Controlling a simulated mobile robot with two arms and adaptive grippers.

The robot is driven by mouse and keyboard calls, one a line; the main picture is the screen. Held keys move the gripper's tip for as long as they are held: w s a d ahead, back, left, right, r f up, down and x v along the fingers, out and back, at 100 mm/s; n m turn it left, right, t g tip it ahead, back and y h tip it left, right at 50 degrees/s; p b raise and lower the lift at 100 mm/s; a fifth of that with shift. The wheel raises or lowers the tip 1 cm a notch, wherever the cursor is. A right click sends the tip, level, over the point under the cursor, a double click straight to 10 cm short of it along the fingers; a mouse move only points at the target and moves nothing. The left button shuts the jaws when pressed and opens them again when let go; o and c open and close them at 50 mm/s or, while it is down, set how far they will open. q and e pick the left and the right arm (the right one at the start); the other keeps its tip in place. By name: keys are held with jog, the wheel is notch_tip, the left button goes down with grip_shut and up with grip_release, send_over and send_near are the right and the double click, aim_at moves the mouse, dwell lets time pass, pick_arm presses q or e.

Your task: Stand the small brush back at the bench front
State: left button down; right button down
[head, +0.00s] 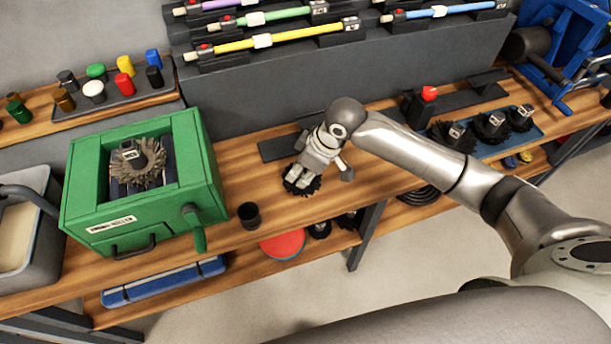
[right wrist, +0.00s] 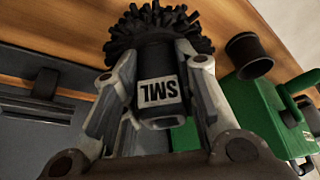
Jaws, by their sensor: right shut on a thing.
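The small brush (right wrist: 160,95) has a black hub with a label reading SML and dark bristles (right wrist: 155,32). It fills the middle of the right wrist view. My right gripper (right wrist: 158,75) is shut on its hub, one finger on each side. In the head view the right gripper (head: 299,176) points down at the bench, and the dark bristles (head: 300,188) show below its fingers, close to the bench front (head: 340,198). I cannot tell whether the bristles touch the wood. My left gripper is not in view.
A green roller box (head: 145,220) with a brush inside stands left. A small black cup (head: 249,215) stands at the front edge between box and gripper. A blue tray (head: 530,135) with several brushes lies right. Bare wood lies around the gripper.

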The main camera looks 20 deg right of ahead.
jog(key=shift+w+d+f, duration=0.3)
jog(key=shift+d+f, duration=0.1)
jog(key=shift+f, duration=0.15)
jog(key=shift+w+d+f+p, duration=0.1)
jog(key=shift+f+p, duration=0.4)
jog(key=shift+f, duration=1.2)
jog(key=shift+f, duration=0.1)
jog(key=c, duration=1.1)
grip_release()
jog(key=v, duration=1.2)
jog(key=shift+b, duration=0.35)
